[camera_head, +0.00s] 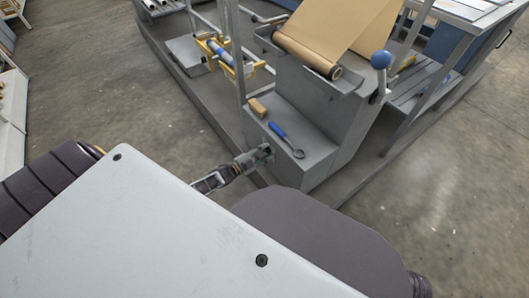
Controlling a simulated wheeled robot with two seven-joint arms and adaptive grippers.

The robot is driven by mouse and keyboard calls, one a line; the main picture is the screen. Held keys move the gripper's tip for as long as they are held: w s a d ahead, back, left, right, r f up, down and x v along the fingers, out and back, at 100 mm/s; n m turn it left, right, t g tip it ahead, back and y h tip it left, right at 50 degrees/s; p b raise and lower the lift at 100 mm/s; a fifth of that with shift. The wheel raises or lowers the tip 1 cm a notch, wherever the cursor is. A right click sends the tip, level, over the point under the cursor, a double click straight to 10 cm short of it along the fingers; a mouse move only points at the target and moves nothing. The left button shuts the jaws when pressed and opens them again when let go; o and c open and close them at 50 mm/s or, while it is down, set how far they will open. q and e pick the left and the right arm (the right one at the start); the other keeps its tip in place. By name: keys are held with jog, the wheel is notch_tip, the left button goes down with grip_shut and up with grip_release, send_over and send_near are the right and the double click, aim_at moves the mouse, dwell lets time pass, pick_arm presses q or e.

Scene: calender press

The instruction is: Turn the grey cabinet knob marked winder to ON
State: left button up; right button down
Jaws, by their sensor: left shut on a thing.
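The grey cabinet (312,160) is a box at the near end of the press. My left gripper (264,152) reaches the cabinet's left-hand face and is shut there on something small. That fits a knob on this face, but the fingers hide it. No winder marking and no ON position can be read from here. My right gripper does not show.
A blue-handled tool (283,134) and a tan block (257,107) lie on the cabinet top. A brown web roll (308,54) and a blue ball-ended lever (381,60) stand behind. Grey posts rise close by. Floor on the right is clear.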

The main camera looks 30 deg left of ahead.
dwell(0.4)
pick_arm(q)
jog(key=o, duration=0.9)
jog(key=shift+s, duration=0.15)
jog(key=v, duration=1.1)
jog(key=shift+s+a, duration=0.2)
jog(key=shift+s, duration=0.15)
jog(key=shift+f, duration=0.1)
